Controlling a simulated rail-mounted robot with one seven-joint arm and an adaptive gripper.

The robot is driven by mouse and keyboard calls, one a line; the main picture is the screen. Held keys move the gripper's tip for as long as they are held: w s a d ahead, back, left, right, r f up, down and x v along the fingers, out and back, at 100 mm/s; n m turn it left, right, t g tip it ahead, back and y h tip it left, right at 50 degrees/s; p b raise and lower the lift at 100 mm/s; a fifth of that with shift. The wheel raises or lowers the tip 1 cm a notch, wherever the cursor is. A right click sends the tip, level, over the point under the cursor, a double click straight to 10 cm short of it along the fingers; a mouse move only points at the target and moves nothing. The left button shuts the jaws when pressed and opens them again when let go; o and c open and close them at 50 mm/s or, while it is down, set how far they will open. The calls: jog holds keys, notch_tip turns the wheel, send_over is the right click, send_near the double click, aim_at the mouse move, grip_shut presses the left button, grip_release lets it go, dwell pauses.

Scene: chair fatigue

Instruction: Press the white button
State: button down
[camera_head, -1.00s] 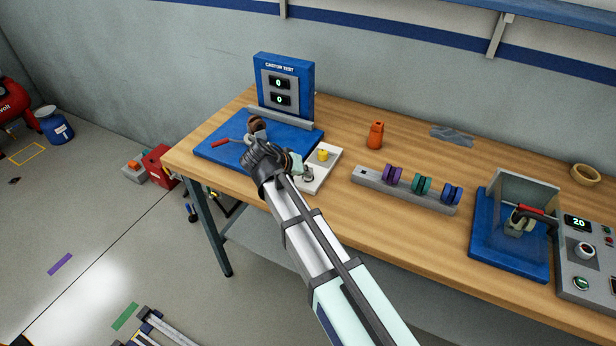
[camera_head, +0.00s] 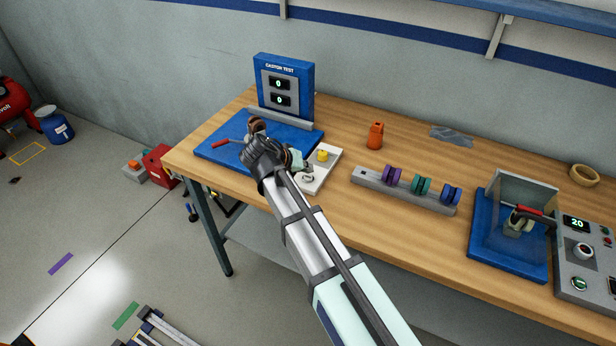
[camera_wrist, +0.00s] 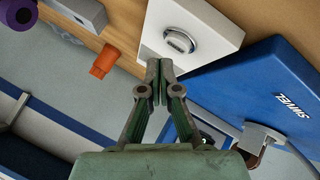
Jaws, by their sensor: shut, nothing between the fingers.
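The white button (camera_wrist: 180,40) is a round cap in a metal ring on top of a white box (camera_wrist: 210,18) in the wrist view. In the head view, the box (camera_head: 326,164) stands beside the blue test base, and the button's ring (camera_head: 308,177) shows at its near end. My gripper (camera_wrist: 159,66) is shut and empty. In the wrist view its fingertips appear beside the box's edge, short of the button in the picture. I cannot tell their height above it. In the head view my wrist hides part of the gripper.
A yellow knob (camera_head: 323,155) sits on the same box.

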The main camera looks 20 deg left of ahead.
aim_at(306, 178)
jog(key=shift+r+p, duration=1)
jog(key=shift+r, duration=1.45)
